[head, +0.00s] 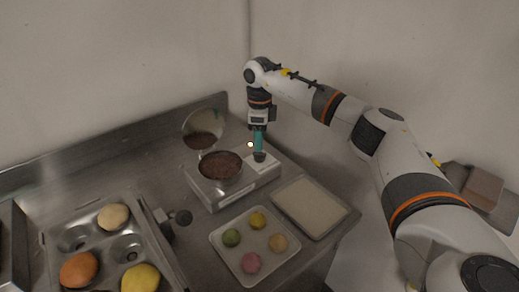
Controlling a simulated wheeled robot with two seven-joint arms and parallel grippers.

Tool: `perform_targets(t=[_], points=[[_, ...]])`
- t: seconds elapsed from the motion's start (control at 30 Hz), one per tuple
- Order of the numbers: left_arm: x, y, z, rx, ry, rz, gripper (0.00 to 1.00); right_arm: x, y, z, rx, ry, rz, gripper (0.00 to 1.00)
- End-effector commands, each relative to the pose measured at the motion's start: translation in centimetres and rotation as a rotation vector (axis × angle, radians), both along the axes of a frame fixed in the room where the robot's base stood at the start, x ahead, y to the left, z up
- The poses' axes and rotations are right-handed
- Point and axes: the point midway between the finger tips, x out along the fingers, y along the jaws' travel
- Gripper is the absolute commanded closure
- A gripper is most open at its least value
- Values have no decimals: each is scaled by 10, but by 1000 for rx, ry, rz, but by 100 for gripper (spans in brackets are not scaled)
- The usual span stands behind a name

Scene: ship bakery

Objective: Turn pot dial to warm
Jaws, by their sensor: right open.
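The pot (221,171), a round metal pan with dark brown contents, sits on a boxy silver warmer base (220,200). Its glass lid (202,124) stands tilted up behind it. My right gripper (259,155) points down at the right part of the base, with its dark fingertips at or just above the top there. The dial is not clearly seen; the fingers may hide it, and its setting cannot be read. The right gripper is open, though its finger gap is too small to make out. My left gripper is not in view.
A tray with several coloured balls (219,243) lies in front of the base. A flat pale-filled tray (332,227) lies at the right. A muffin-type tin (96,257) with buns stands at the left, beside a dark knob (183,217). Walls close off the back.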

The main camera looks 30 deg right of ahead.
Motion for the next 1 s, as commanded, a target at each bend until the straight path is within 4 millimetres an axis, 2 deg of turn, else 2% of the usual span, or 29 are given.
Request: perform_targets(t=[0.2, 0.4, 1.0], points=[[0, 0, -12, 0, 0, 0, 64, 1, 0, 45, 0, -3, 1, 48], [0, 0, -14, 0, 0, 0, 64, 0, 0, 68, 0, -1, 2, 48], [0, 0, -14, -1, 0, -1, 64, 0, 0, 72, 0, 0, 2, 48]])
